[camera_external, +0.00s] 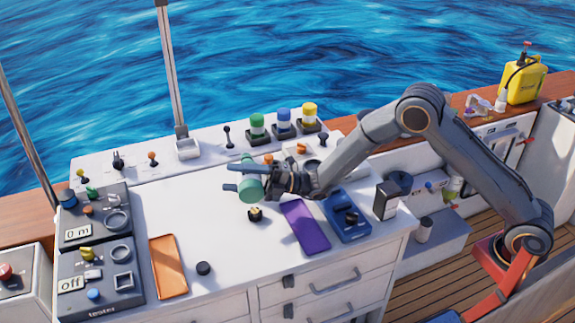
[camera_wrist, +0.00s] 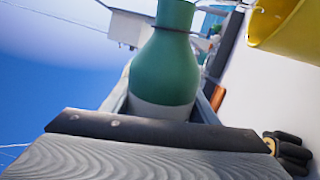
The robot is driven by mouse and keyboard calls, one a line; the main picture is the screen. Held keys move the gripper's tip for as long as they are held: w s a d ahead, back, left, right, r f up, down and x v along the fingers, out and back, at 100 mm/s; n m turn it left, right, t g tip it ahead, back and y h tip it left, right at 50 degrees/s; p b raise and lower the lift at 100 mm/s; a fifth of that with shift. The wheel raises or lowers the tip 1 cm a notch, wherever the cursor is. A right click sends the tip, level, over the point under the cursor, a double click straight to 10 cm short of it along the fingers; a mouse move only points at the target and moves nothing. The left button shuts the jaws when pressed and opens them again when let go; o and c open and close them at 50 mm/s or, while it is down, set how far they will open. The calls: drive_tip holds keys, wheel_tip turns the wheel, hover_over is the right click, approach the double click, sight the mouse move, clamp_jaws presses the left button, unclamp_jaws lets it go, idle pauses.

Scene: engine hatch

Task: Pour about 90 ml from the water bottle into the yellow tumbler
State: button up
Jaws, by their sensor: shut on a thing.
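The water bottle (camera_external: 250,190) is green. My gripper (camera_external: 262,183) is shut on it above the bench, in the middle of the external view. In the wrist view the bottle (camera_wrist: 165,70) shows its green shoulder and neck and a greyish lower part between the jaws. I cannot tell its exact tilt or whether liquid is leaving it. A large yellow rounded thing (camera_wrist: 288,28), which looks like the yellow tumbler, is cut off at the wrist view's upper right, apart from the bottle. I cannot clearly make out the tumbler in the external view.
A small black-and-yellow thing (camera_external: 255,213) is on the bench below the bottle. A purple slab (camera_external: 305,226) and blue device (camera_external: 347,215) lie to the right. An orange slab (camera_external: 168,266) and testers (camera_external: 97,285) are left. Green, blue and yellow-topped units (camera_external: 284,122) stand behind.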

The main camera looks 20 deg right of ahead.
drive_tip(key=shift+m, duration=0.4)
drive_tip(key=shift+s+m+p, duration=0.3)
drive_tip(key=shift+s+p, duration=0.05)
drive_tip(key=shift+s, duration=0.05)
drive_tip(key=shift+m+t, duration=0.3)
idle(0.9)
drive_tip(key=n+g+b, duration=0.1)
drive_tip(key=n, duration=0.1)
drive_tip(key=s+n+g+b, duration=0.1)
drive_tip(key=n, duration=0.2)
drive_tip(key=shift+s+a, duration=0.15)
drive_tip(key=shift+a, duration=0.05)
drive_tip(key=shift+w+n+g+b, duration=0.2)
drive_tip(key=shift+n+g+b, duration=0.2)
drive_tip(key=shift+n, duration=0.9)
idle(0.5)
